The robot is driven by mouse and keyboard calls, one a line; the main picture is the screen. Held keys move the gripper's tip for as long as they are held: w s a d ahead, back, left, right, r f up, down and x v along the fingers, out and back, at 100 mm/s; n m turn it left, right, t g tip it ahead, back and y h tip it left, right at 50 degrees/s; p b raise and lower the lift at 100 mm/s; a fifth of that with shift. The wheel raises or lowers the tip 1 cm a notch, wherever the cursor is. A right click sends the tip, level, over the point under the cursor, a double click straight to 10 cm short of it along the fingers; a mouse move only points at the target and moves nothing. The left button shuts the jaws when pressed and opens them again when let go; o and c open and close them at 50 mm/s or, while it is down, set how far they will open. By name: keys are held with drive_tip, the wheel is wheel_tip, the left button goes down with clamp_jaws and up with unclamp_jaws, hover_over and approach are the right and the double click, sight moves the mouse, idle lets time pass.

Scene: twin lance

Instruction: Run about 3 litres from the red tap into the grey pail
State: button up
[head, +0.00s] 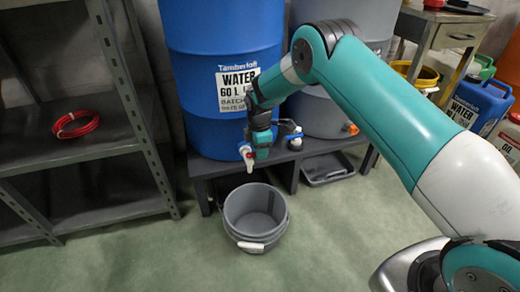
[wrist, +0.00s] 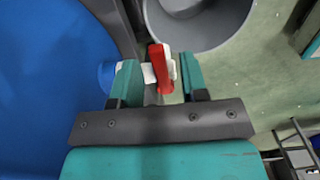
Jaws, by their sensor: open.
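The red tap's lever (wrist: 158,68) stands between the two fingers of my gripper (wrist: 160,82) in the wrist view, with a gap visible at least on its right side. My gripper is open around it. The grey pail (head: 256,240) stands upright on the floor in front of the stand, just below the tap. Its inside looks plain grey, and I see no stream of water. The pail's rim also shows in the wrist view (wrist: 197,46).
The blue barrel (head: 205,65) stands on a dark low stand (head: 207,168). Another tap with a blue part (head: 295,136) is just right of my gripper. A grey barrel (head: 318,112) is beside it. Shelves (head: 85,155) stand at left. The front floor is clear.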

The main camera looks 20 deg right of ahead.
clamp_jaws()
drive_tip(key=shift+s+r+m+p, duration=0.1)
drive_tip(key=shift+m+p, duration=0.2)
drive_tip(key=shift+s+a+m+p, duration=0.15)
drive_tip(key=shift+s+m+p, duration=0.2)
drive_tip(key=shift+m+p, duration=0.65)
drive_tip(key=shift+s+a+m+p, duration=0.1)
drive_tip(key=shift+s+m+p, duration=0.4)
drive_tip(key=shift+m, duration=0.9)
drive_tip(key=shift+s+a+m+p, duration=0.15)
drive_tip(key=shift+s+m+p, duration=0.05)
drive_tip(key=shift+m+p, duration=0.9)
unclamp_jaws()
